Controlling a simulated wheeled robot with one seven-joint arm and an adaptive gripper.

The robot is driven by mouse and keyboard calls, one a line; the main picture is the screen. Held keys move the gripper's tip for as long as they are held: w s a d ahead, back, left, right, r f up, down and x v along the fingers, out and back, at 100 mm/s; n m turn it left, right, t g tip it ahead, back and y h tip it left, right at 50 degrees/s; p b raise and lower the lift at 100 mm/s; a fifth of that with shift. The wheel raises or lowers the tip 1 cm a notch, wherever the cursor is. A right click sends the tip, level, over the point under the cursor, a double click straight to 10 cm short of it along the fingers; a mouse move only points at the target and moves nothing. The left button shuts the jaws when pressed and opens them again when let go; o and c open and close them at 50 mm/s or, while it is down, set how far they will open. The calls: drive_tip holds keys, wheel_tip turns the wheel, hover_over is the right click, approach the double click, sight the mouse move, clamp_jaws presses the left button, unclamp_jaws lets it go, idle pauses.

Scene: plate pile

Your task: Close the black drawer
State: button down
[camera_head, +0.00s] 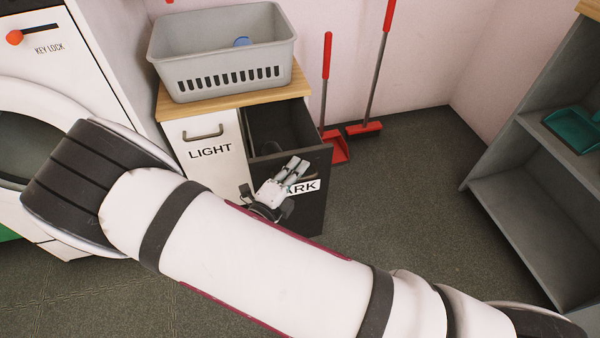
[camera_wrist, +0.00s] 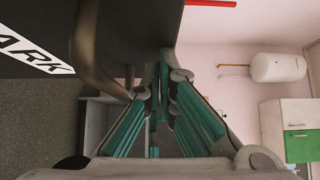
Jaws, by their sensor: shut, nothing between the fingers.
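The black drawer (camera_head: 313,211) stands pulled out from the cabinet, with its hollow inside showing; its front has a white label, of which "ARK" is readable. My gripper (camera_head: 297,166) is at the drawer front, over part of the label. Its fingers are together and hold nothing. In the wrist view the fingertips (camera_wrist: 166,66) are close to the dark drawer front (camera_wrist: 135,30), beside its curved handle (camera_wrist: 88,55). I cannot tell whether they touch it. My arm hides the lower part of the drawer and cabinet in the head view.
The white "LIGHT" drawer (camera_head: 205,134) beside it is shut. A grey basket (camera_head: 222,88) stands on the wooden cabinet top. A washing machine (camera_head: 60,50) is at left. A red dustpan (camera_head: 335,147) and broom (camera_head: 364,128) lean by the wall. A grey shelf (camera_head: 530,170) is at right, with clear floor between.

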drive_tip(key=w+a+b, duration=0.1)
drive_tip(key=w+a, duration=0.2)
drive_tip(key=w, duration=0.8)
drive_tip(key=w+a+b, duration=0.1)
drive_tip(key=w+a, duration=0.2)
drive_tip(key=w, duration=0.7)
drive_tip(key=shift+w, duration=0.35)
drive_tip(key=shift+a+r, duration=0.1)
drive_tip(key=shift+a, duration=0.05)
